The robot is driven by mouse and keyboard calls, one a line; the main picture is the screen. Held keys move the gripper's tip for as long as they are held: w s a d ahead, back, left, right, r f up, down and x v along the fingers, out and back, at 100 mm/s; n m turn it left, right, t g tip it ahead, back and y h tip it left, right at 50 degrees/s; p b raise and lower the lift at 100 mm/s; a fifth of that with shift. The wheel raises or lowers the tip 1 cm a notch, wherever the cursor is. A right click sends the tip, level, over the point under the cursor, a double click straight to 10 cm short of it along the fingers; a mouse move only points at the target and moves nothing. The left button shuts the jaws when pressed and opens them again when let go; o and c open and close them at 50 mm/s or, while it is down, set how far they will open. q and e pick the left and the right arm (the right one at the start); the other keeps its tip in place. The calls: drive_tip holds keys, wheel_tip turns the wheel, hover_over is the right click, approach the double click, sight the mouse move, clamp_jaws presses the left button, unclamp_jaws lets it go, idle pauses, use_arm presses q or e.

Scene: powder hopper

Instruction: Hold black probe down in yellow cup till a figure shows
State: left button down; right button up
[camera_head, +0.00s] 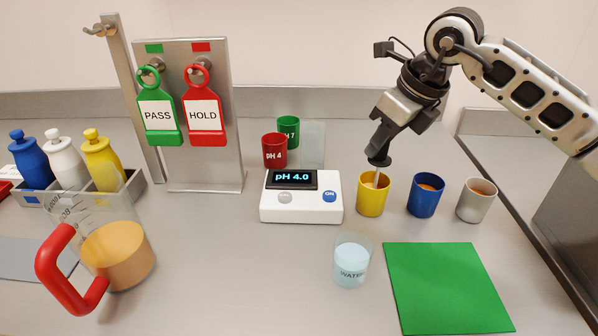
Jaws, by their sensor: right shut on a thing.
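My right gripper (382,145) is above the yellow cup (373,199) and is shut on the black probe (379,161). The probe's dark cap shows just below the fingers, and its pale thin shaft goes down into the yellow cup. The cup holds an orange liquid; the shaft's tip is hidden inside it. The white meter (301,204) stands left of the cup, and its display (292,178) reads "pH 4.0". My left gripper is not in view.
A blue cup (425,197) and a grey cup (476,201) stand right of the yellow one. A water glass (351,262) and green mat (447,288) lie in front. A red-handled jug (117,255) is at left. PASS (158,116) and HOLD (204,115) tags hang behind.

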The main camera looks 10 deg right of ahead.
idle(0.6)
